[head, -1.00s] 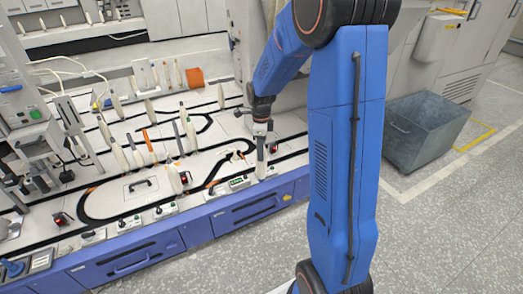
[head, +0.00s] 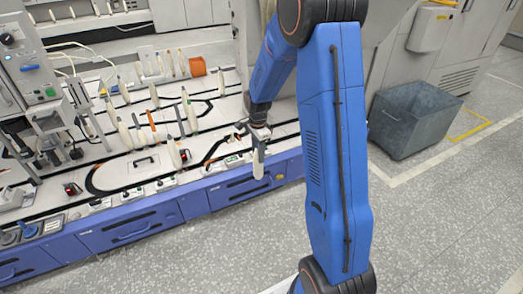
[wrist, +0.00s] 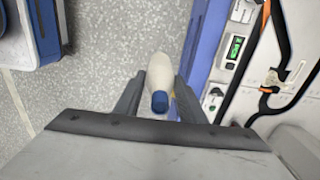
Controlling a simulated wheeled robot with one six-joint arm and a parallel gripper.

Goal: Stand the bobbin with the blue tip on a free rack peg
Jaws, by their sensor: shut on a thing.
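My gripper (head: 258,143) is shut on a pale cream bobbin (head: 259,165) that hangs roughly upright below it, in front of the bench's near edge. In the wrist view the bobbin (wrist: 159,78) sits between the two dark fingers of my gripper (wrist: 158,100), its blue tip (wrist: 160,101) toward the camera. Several pale bobbins stand on the white bench top (head: 215,118) to the left of my gripper. Which pegs are free is too small to tell.
The bench's blue drawer front (head: 240,187) runs below the held bobbin. Black track lines cross the bench top. An orange box (head: 198,66) stands at the back. A grey metal bin (head: 413,122) is on the floor at right. Floor in front is clear.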

